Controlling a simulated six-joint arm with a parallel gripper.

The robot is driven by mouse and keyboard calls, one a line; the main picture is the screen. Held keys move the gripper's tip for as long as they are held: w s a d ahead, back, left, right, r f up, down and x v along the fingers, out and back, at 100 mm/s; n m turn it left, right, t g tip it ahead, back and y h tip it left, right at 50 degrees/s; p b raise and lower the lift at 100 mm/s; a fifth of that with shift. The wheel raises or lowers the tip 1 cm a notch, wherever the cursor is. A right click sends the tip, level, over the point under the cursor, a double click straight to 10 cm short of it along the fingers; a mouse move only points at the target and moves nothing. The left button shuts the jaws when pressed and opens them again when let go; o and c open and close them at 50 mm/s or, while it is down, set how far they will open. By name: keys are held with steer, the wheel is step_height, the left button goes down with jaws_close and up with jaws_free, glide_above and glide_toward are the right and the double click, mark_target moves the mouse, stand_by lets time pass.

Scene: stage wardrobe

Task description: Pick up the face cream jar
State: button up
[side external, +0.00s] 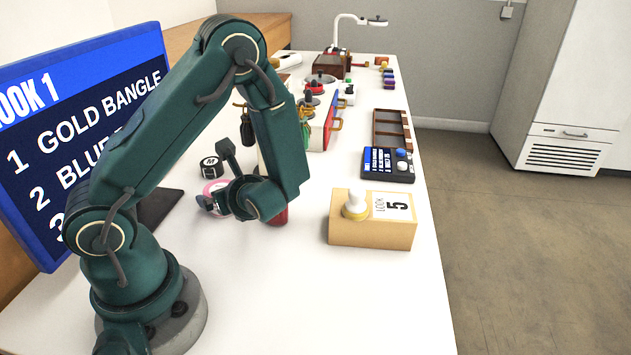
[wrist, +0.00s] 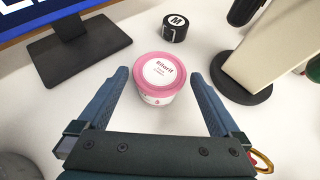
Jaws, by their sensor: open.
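The face cream jar (wrist: 160,76) is a small round tub with a pink lid rim and a white printed top. It stands upright on the white table. In the wrist view it sits just beyond and between my gripper's (wrist: 157,80) two open fingers, with a gap on each side. In the side view the jar (side external: 214,187) shows as a pink and white shape, partly hidden behind my gripper (side external: 212,205). My gripper is low beside it, open and empty.
A black round tin (wrist: 174,28) marked M stands behind the jar. A monitor stand base (wrist: 86,48) lies to the left, and a black round base (wrist: 241,80) with a pale panel to the right. A wooden box (side external: 372,232) marked 5 stands at the table's right.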

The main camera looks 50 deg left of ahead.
steer(key=shift+a+f, duration=0.15)
steer(key=shift+a, duration=0.15)
steer(key=c, duration=1.2)
steer(key=shift+c, duration=0.2)
